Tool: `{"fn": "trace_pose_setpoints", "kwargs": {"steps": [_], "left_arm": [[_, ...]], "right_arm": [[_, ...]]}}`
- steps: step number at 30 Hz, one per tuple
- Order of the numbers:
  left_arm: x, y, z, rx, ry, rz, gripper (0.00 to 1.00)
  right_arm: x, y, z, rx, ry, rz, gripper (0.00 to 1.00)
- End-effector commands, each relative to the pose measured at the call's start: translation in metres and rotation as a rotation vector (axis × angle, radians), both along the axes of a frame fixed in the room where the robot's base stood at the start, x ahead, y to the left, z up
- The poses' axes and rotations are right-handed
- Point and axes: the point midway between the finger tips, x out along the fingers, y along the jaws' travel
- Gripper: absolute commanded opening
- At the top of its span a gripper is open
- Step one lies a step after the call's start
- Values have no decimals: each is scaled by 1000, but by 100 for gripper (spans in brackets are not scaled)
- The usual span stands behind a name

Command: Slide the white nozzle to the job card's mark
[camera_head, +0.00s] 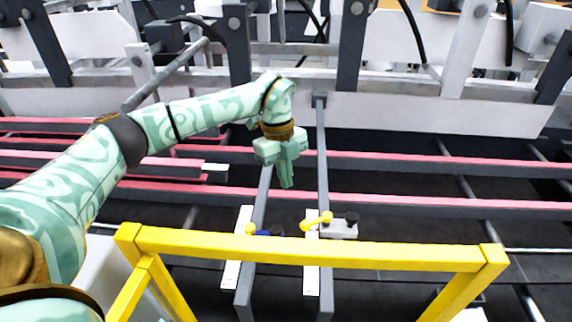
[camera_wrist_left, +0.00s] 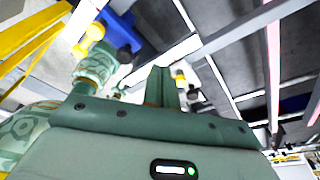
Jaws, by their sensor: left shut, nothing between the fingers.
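The white nozzle (camera_head: 339,230) sits beside the right of two dark rails in the head view, behind the yellow guard bar. It has a yellow lever (camera_head: 317,220) on its left and a black knob on top. A white strip (camera_head: 312,262) lies along that rail. My left gripper (camera_head: 287,184) is shut and empty, pointing down between the rails, apart from the nozzle and farther back. Its closed fingers also show in the left wrist view (camera_wrist_left: 162,78). I cannot make out the job card or its mark. My right gripper is not in view.
A blue nozzle (camera_head: 268,233) with a yellow lever sits at the left rail, next to another white strip (camera_head: 239,250). The yellow guard frame (camera_head: 310,250) crosses the front. Red-topped bars (camera_head: 420,200) run across behind the nozzles. Grey machine frames stand at the back.

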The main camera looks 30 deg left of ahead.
Motion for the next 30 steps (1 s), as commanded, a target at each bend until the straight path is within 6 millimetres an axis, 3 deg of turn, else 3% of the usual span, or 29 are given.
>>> {"fn": "trace_pose_setpoints", "kwargs": {"steps": [7, 15, 30], "left_arm": [[-6, -11, -52, -2, 2, 1, 0], [-19, -40, -63, -1, -1, -1, 0], [-20, -44, -65, -2, -1, 5, 0]], "right_arm": [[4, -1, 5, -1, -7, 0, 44], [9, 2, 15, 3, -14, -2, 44], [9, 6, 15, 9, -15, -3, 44]]}}
